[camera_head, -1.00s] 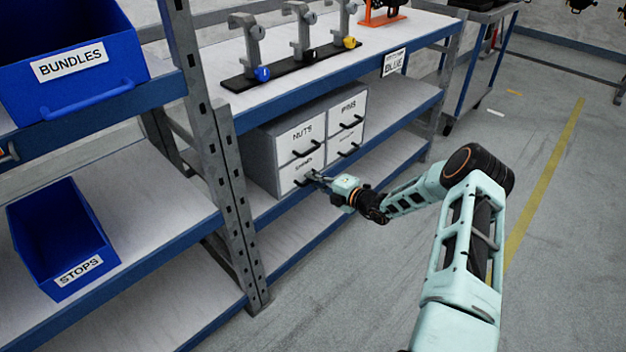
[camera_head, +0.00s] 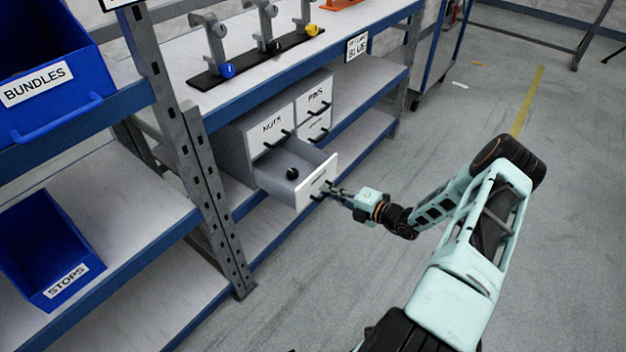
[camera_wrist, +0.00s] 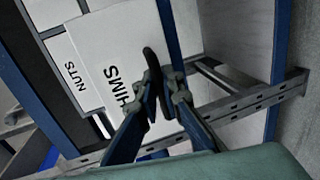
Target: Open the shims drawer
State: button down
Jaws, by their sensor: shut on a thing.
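The shims drawer (camera_head: 311,187) is the lower left drawer of the grey cabinet (camera_head: 237,150), and it stands pulled well out. A small dark round thing (camera_head: 292,173) lies inside it. My gripper (camera_head: 325,190) is at the drawer's front, shut on its dark handle. In the wrist view, my gripper (camera_wrist: 158,88) closes around the dark handle (camera_wrist: 152,70), in front of the white drawer face (camera_wrist: 122,60) lettered "HIMS"; the first letter is not visible.
The nuts drawer (camera_head: 271,128), the pins drawer (camera_head: 316,95) and the lower right drawer are shut. A shelf upright (camera_head: 215,210) stands left of the cabinet. Blue bins marked bundles (camera_head: 45,75) and stops (camera_head: 50,245) are at left.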

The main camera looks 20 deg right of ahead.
jog(key=shift+f+v, duration=0.2)
jog(key=shift+v, duration=0.75)
jog(key=shift+f+v, duration=0.2)
jog(key=shift+v, duration=0.7)
jog(key=shift+s, duration=0.1)
jog(key=c, duration=2.3)
grip_release()
jog(key=shift+c, duration=0.2)
jog(key=shift+d, duration=0.15)
jog(key=v, duration=1.2)
